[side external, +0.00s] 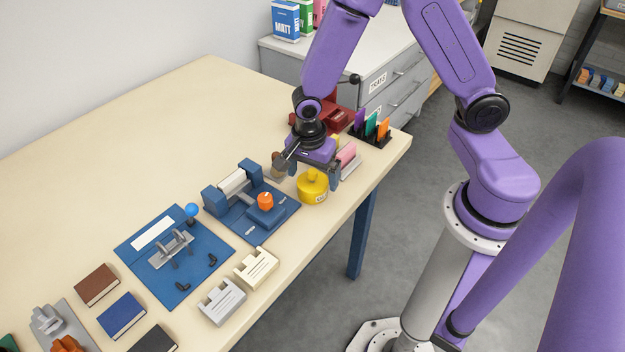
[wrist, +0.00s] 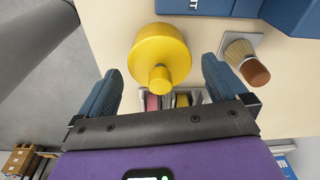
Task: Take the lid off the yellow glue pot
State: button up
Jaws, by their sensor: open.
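The yellow glue pot (side external: 312,194) stands near the table's front edge, with a white label on its side. Its round yellow lid (wrist: 160,48) is on it, with a knob (wrist: 160,79) that also shows in the side view (side external: 313,174). My gripper (side external: 306,176) is open and empty, close over the pot. In the wrist view its blue fingers (wrist: 162,68) are on either side of the knob, with a clear gap on each side. I cannot tell the exact height of the fingertips relative to the knob.
A brush (wrist: 242,52) stands beside my right finger in the wrist view. A blue fixture with an orange knob (side external: 265,200) is left of the pot. Behind are pink and yellow pieces (side external: 346,153) and a rack of coloured cards (side external: 371,130). The far left tabletop is clear.

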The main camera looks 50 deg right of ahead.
jog(key=c, duration=1)
jog(key=shift+r, duration=0.2)
jog(key=shift+r, duration=0.65)
jog(key=s+r, duration=0.3)
jog(key=s, duration=0.1)
jog(key=s+d+r, duration=0.1)
jog(key=s+r, duration=0.3)
jog(key=s, duration=0.1)
jog(key=s+d+r, duration=0.1)
jog(key=s+r, duration=0.3)
jog(key=shift+s+r, duration=0.2)
jog(key=shift+s, duration=0.2)
